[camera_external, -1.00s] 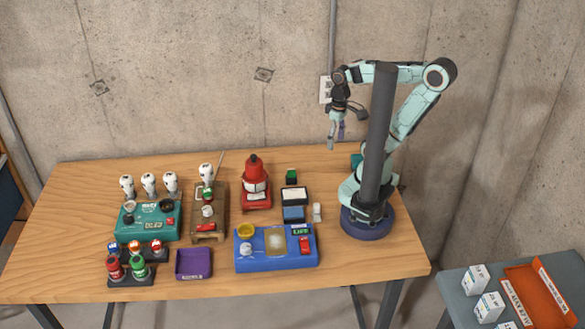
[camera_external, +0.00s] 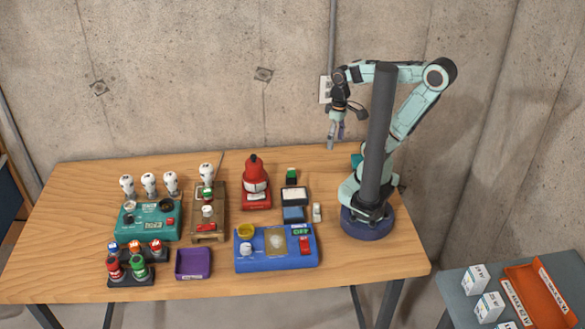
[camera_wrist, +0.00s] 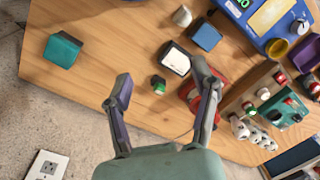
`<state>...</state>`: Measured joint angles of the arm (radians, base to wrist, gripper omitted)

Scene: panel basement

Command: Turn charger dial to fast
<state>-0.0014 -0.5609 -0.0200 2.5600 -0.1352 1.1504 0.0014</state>
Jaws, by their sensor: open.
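No readable label picks out the charger dial. A blue box (camera_external: 277,262) at the front of the table has a white knob (camera_external: 246,249), a pale window, a red control and a small green display. A teal box (camera_external: 146,222) at the left has dark round dials (camera_external: 166,205) and a red control. The blue box also shows at the top of the wrist view (camera_wrist: 262,42). My gripper (camera_external: 336,139) is high near the back wall, well away from both boxes. In the wrist view it is open and empty, with its fingers spread (camera_wrist: 161,74).
A red device (camera_external: 255,190), a brown panel (camera_external: 207,228), white bulb-like pieces and a purple tray (camera_external: 193,272) stand on the wooden table. Small blocks lie right of centre. A grey side table (camera_external: 459,283) holds boxes and an orange tray. The table's right front is clear.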

